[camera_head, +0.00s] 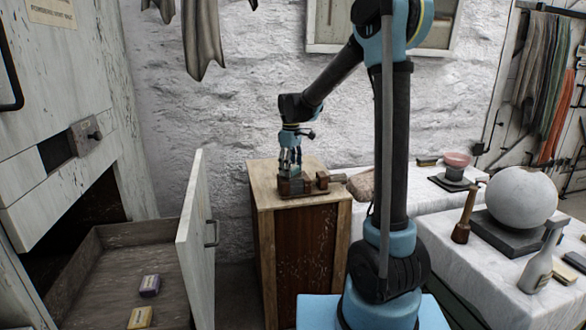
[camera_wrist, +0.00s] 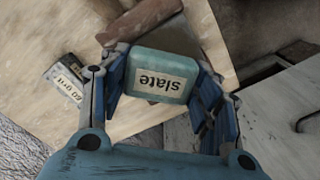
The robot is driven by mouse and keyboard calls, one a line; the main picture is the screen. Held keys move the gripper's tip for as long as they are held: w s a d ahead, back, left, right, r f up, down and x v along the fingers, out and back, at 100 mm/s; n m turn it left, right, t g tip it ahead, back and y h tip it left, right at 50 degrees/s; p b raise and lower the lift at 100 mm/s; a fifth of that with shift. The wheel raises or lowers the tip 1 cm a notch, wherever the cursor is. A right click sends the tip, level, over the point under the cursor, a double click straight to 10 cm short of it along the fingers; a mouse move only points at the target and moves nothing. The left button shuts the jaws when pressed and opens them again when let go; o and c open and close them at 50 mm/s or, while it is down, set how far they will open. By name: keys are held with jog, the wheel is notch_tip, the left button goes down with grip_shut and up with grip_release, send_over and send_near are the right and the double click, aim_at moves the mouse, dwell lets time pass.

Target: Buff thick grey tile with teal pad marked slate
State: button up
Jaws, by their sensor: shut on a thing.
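My gripper (camera_head: 289,164) is over the wooden cabinet top. In the wrist view its blue fingers are shut on the teal pad (camera_wrist: 158,76), one on each side. The pad's pale label reads "slate" and appears upside down. A grey slab-like surface (camera_wrist: 205,30) shows just past the pad, between brown wooden blocks; it looks like the thick grey tile. I cannot tell whether the pad touches it. In the head view the gripper and the wooden clamp (camera_head: 294,188) hide most of the tile.
A small grey block with a grit label (camera_wrist: 65,82) lies left of my gripper. A plaster sphere (camera_head: 521,199), mallet (camera_head: 464,217) and spray bottle (camera_head: 542,262) stand on the right table.

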jog(key=shift+s+a, duration=0.1)
jog(key=shift+s, duration=0.1)
jog(key=shift+w+d+r, duration=0.1)
jog(key=shift+w+d, duration=0.25)
jog(key=shift+w, duration=0.25)
jog(key=shift+w+d+f, duration=0.1)
jog(key=shift+w+d, duration=0.2)
jog(key=shift+w, duration=0.35)
jog(key=shift+w+d+r, duration=0.1)
jog(key=shift+w+d, duration=0.25)
jog(key=shift+w, duration=0.25)
jog(key=shift+s+a, duration=0.55)
jog(key=shift+s, duration=0.4)
jog(key=shift+s+a, duration=0.5)
jog(key=shift+s, duration=0.4)
jog(key=shift+w+d+r, duration=0.3)
jog(key=shift+w, duration=0.2)
jog(key=shift+w+d+r, duration=0.25)
jog(key=shift+w+r, duration=0.05)
jog(key=shift+w, duration=0.15)
